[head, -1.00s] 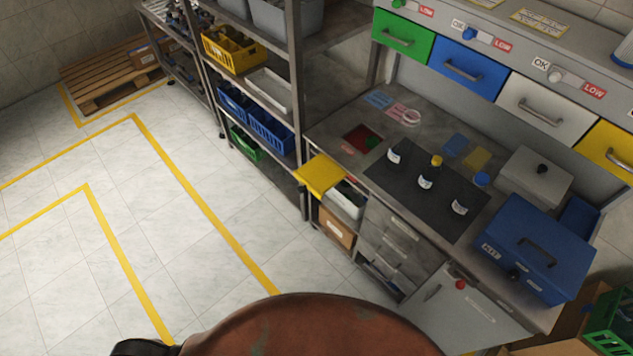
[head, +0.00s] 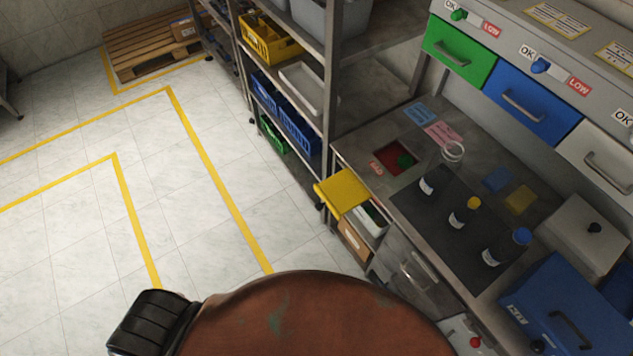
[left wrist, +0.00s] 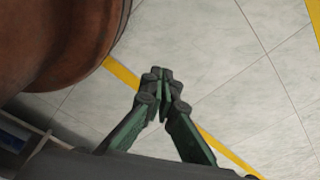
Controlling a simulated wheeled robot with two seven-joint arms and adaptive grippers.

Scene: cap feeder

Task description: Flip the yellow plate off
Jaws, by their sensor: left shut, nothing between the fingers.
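The yellow plate (head: 342,191) sticks out from the left front edge of the workbench in the head view, beside a white bin. It looks roughly level, with its near edge over the floor. My left gripper (left wrist: 160,76) shows in the left wrist view, with its dark fingertips together and nothing between them. It hangs over the tiled floor, and the plate is not in that view. Neither gripper shows in the head view.
The workbench (head: 352,147) carries several bottles on a dark mat (head: 408,203), a white box (head: 577,225) and a blue kit box (head: 545,305). A shelf rack (head: 329,95) stands left of the bench. The marked floor (head: 70,235) at left is clear.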

